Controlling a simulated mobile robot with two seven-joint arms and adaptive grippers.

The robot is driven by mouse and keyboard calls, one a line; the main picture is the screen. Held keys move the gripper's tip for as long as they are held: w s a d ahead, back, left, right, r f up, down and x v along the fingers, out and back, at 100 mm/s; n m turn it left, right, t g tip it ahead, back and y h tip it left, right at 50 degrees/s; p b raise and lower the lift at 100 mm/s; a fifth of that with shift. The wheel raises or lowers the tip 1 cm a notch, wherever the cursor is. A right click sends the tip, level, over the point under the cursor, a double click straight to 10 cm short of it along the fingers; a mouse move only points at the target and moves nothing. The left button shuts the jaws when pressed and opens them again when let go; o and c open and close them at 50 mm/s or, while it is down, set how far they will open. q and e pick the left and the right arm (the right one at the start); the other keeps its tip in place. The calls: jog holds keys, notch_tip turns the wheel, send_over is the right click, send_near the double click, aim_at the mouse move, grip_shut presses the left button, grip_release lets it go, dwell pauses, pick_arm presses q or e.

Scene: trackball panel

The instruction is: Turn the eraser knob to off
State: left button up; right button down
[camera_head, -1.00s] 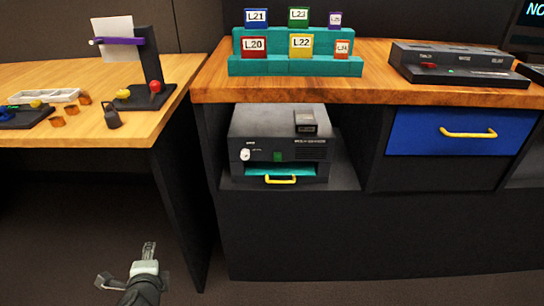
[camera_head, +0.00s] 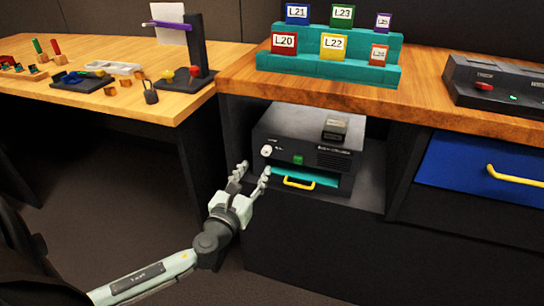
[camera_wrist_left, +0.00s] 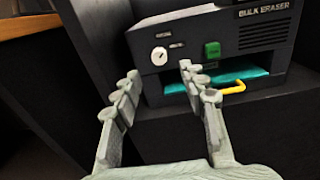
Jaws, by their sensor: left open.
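The bulk eraser (camera_head: 318,153) is a dark box in the open shelf under the wooden counter. Its white round eraser knob (camera_head: 266,150) is at the left of the front face, and it also shows in the left wrist view (camera_wrist_left: 159,56). A green button (camera_wrist_left: 212,50) is right of the knob. My left gripper (camera_head: 252,172) is open and empty in front of the eraser's left side, a little below the knob and apart from it. In the left wrist view its fingers (camera_wrist_left: 158,75) point toward the eraser's front. The right gripper is not in view.
A teal slot with a yellow handle (camera_head: 299,184) is low on the eraser's front. The shelf's left side wall is close to my gripper. Labelled cards stand in a teal rack (camera_head: 330,72) on the counter. A blue drawer (camera_head: 470,165) is at right.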

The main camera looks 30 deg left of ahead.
aim_at(265, 153)
pick_arm(q)
jog(key=x, duration=0.6)
jog(key=shift+a, duration=0.15)
jog(key=shift+w, duration=0.4)
grip_shut()
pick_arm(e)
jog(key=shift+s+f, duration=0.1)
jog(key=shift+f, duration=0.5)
